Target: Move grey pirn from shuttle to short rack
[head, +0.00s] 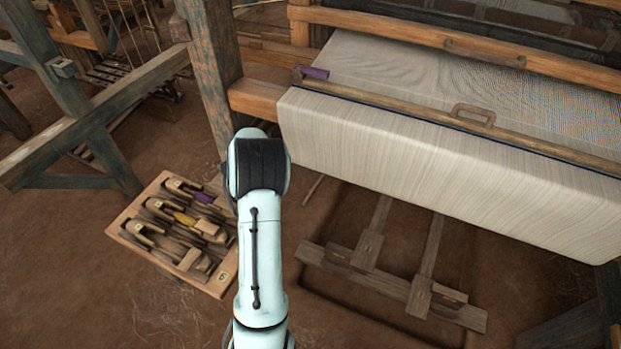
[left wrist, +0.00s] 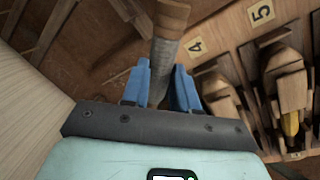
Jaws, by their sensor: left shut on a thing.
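My left gripper (left wrist: 162,85) has blue fingers closed on the grey pirn (left wrist: 166,62). The pirn's brown wooden end points to the top of the left wrist view, and its other end is hidden behind the gripper. It shows beside the shuttle board (left wrist: 222,58), to the left of the labels 4 and 5. In the head view the gripper and the pirn are hidden behind my arm. The board (head: 140,208) there bears several shuttles, one with a yellow pirn (head: 185,218) and one with a purple pirn (head: 203,197). I cannot make out the short rack. My right gripper is not in view.
The loom's cloth roll (head: 420,165) and a wooden post (head: 213,75) stand close to my arm. Wooden treadles (head: 395,280) lie low at the right. A slanted timber frame (head: 90,125) stands at the left. Bare brown floor shows at the lower left.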

